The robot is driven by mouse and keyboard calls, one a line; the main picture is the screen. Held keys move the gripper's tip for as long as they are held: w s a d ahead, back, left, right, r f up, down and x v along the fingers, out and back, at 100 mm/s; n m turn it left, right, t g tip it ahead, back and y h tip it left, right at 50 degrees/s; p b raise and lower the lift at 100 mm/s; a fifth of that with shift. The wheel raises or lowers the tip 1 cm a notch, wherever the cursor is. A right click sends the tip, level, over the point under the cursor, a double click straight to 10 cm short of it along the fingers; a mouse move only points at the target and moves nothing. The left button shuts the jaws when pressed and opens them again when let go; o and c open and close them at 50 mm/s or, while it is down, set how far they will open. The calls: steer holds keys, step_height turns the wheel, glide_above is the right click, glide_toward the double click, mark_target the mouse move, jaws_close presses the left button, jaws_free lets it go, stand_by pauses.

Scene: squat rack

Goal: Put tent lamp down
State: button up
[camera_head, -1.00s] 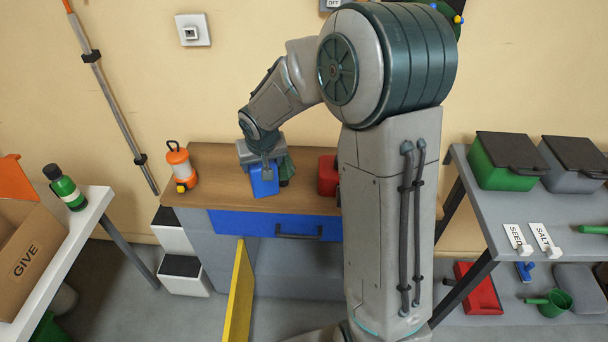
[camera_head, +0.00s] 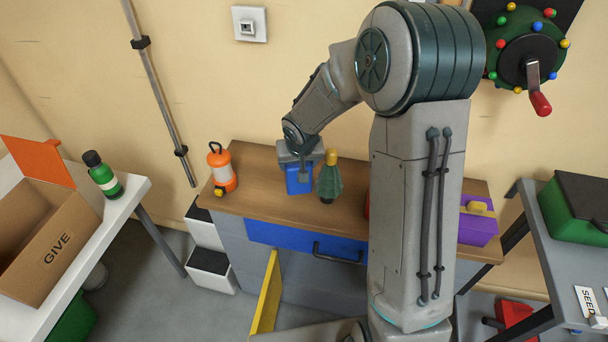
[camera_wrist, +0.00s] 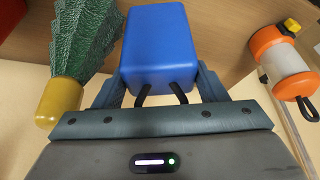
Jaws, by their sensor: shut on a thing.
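My gripper (camera_head: 297,160) is shut on a blue boxy thing (camera_head: 299,182) over the wooden bench top. In the wrist view the blue thing (camera_wrist: 160,45) sits between the fingers, with black handle ends on the side facing my palm. I cannot tell whether its underside touches the bench. An orange and white lantern (camera_head: 222,170) with a black loop handle stands upright at the bench's left end, apart from my gripper. It also shows at the right of the wrist view (camera_wrist: 285,65).
A green tree-shaped thing (camera_head: 329,184) with a yellow top stands close right of the blue thing. A purple box (camera_head: 477,224) is at the bench's right end. Bare bench top (camera_head: 258,190) lies between lantern and blue thing. A yellow panel (camera_head: 266,295) stands below the blue drawer.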

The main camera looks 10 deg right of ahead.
mark_target(293, 187)
steer(key=shift+f, duration=2)
steer(key=shift+f+b, duration=0.15)
steer(key=shift+b, duration=0.2)
steer(key=o, duration=0.6)
